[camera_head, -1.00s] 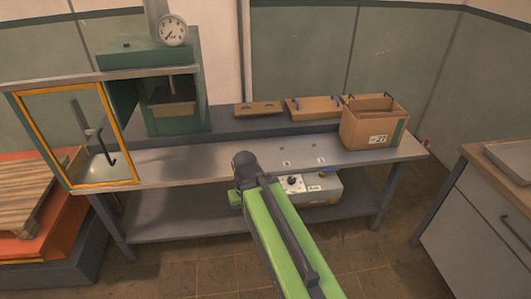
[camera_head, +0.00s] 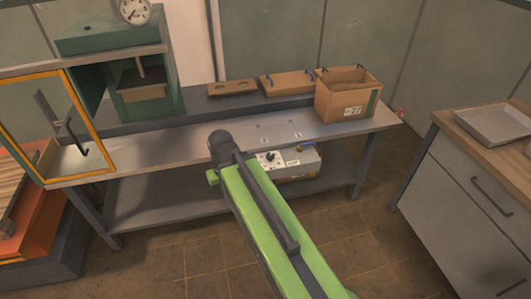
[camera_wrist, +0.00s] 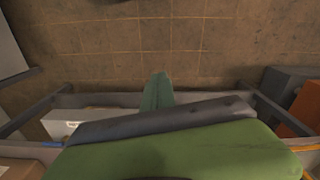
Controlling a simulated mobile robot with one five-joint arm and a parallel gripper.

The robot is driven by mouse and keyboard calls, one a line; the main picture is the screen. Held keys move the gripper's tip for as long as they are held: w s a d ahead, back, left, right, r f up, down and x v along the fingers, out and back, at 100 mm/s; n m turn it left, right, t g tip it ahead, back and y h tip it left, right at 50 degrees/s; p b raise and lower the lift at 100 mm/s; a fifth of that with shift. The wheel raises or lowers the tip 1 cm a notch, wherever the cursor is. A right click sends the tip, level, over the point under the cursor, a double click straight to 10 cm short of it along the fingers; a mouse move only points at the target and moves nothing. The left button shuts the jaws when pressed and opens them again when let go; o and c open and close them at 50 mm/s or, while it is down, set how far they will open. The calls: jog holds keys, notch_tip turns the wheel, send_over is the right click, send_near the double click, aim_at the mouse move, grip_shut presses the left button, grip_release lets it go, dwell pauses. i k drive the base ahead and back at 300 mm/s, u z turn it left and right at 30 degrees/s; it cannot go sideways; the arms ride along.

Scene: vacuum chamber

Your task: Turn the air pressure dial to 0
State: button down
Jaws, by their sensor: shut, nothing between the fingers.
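A round white pressure gauge (camera_head: 132,11) with a dark needle sits on top of the green press at the upper left, partly cut by the frame's top edge. A white control box (camera_head: 298,162) with a dark round dial (camera_head: 270,156) stands on the bench's lower shelf, partly behind my green arm. The dial's setting is too small to read. In the wrist view the box (camera_wrist: 60,128) shows at the left edge, apart from my gripper. My gripper (camera_wrist: 158,90) is shut and empty, pointing over the floor. In the head view its fingers are hidden by my arm.
The metal bench (camera_head: 215,145) carries an open cardboard box (camera_head: 345,95) and flat wooden pieces. A glass door with an orange frame (camera_head: 105,165) stands at the left. A drawer cabinet (camera_head: 455,195) is at the right. The floor before the bench is clear.

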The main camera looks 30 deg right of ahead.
aim_at(270, 157)
jog(key=k, duration=1.35)
jog(key=z, duration=0.5)
jog(key=i, duration=1.75)
jog(key=u, duration=0.1)
